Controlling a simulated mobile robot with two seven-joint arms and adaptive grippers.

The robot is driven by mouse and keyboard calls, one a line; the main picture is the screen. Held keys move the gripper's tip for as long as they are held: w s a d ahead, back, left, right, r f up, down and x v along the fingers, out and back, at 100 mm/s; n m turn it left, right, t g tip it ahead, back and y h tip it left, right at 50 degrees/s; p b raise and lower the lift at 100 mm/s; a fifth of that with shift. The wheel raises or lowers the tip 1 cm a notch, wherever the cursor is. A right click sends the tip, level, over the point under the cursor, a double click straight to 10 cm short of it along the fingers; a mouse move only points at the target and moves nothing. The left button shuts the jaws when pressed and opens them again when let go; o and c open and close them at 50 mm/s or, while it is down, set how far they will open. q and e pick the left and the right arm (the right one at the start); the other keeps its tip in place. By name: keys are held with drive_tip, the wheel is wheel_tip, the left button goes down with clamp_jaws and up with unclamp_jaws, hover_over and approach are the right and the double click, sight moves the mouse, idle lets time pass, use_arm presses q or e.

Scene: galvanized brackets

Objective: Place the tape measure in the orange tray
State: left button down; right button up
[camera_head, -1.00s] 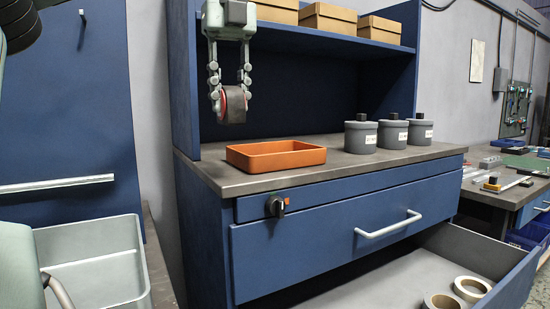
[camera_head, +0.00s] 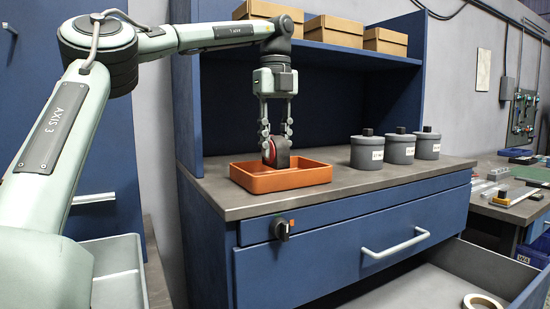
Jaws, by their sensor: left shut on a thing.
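The tape measure (camera_head: 280,154), dark with a red face, is held between the fingers of my left gripper (camera_head: 276,140), which points straight down. The orange tray (camera_head: 290,182) sits on the grey countertop near its left end. The tape measure is at the tray, over its back part, with its lower end about level with the back rim. I cannot tell whether it touches the tray floor. My right gripper is not in view.
Three grey lidded canisters (camera_head: 367,153) stand on the counter right of the tray. A shelf with cardboard boxes (camera_head: 330,30) is above and behind. An open drawer (camera_head: 440,280) with a tape roll (camera_head: 482,302) is at the lower right. A grey bin (camera_head: 118,270) is at the lower left.

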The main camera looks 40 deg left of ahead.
sight(275, 161)
use_arm(q)
drive_tip(key=shift+f, duration=1.8)
drive_tip(key=c, duration=1.2)
unclamp_jaws()
drive_tip(key=shift+f, duration=0.1)
wheel_tip(275, 161, up, 12)
drive_tip(key=shift+r, duration=0.1)
